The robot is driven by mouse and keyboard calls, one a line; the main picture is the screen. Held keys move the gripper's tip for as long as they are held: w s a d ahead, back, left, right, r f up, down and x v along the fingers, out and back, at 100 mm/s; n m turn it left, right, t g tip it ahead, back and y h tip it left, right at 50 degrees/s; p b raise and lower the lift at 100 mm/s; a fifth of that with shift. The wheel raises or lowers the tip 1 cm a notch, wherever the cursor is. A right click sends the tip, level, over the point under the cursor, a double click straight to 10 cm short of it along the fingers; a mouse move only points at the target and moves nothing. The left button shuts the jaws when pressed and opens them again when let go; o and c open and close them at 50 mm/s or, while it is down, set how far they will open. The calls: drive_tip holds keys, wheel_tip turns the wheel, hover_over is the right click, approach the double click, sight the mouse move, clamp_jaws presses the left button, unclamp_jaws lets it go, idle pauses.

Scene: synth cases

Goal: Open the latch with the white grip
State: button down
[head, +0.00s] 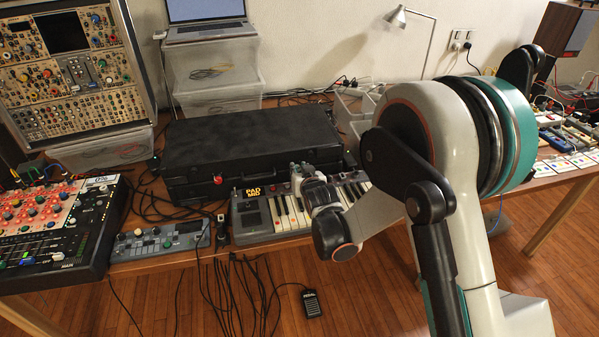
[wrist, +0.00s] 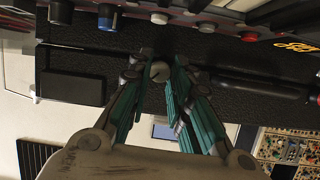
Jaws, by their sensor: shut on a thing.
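A closed black case (head: 250,140) lies on the table, and its dark front also spans the wrist view (wrist: 135,42). In the wrist view my gripper (wrist: 160,76) has its teal-lined fingers closed around a small round whitish grip (wrist: 160,70) at the case front. The fingers hide the sides of the grip and the latch around it. In the head view my gripper (head: 300,172) is at the case's front edge, right of its middle, and the white grip cannot be told apart there. A red grip (head: 217,180) sits farther left on the case front.
A small keyboard (head: 290,212) stands directly in front of the case, close under my gripper. A grey control box (head: 160,242) and a mixer (head: 50,225) are to the left. Clear plastic boxes (head: 215,75) with a laptop (head: 207,18) on top stand behind. Cables hang over the front edge.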

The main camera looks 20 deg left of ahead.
drive_tip(key=n+h, duration=0.1)
drive_tip(key=n+t, duration=0.1)
drive_tip(key=n, duration=0.1)
drive_tip(key=shift+s+a+f+h, duration=0.1)
drive_tip(key=shift+s+a+h, duration=0.1)
drive_tip(key=shift+h, duration=0.2)
drive_tip(key=n+t+h, duration=0.1)
drive_tip(key=n, duration=0.2)
drive_tip(key=shift+a+f+t, duration=0.15)
drive_tip(key=shift+t, duration=0.25)
drive_tip(key=n+t+h, duration=0.1)
drive_tip(key=n, duration=0.2)
drive_tip(key=shift+s+f+n+t, duration=0.1)
drive_tip(key=shift+f+n+t, duration=0.05)
drive_tip(key=shift+n+t, duration=0.25)
drive_tip(key=shift+f+n+t, duration=0.15)
drive_tip(key=shift+n+t, duration=0.55)
drive_tip(key=shift+n, duration=0.9)
drive_tip(key=c, duration=1.4)
unclamp_jaws()
drive_tip(key=shift+c, duration=0.2)
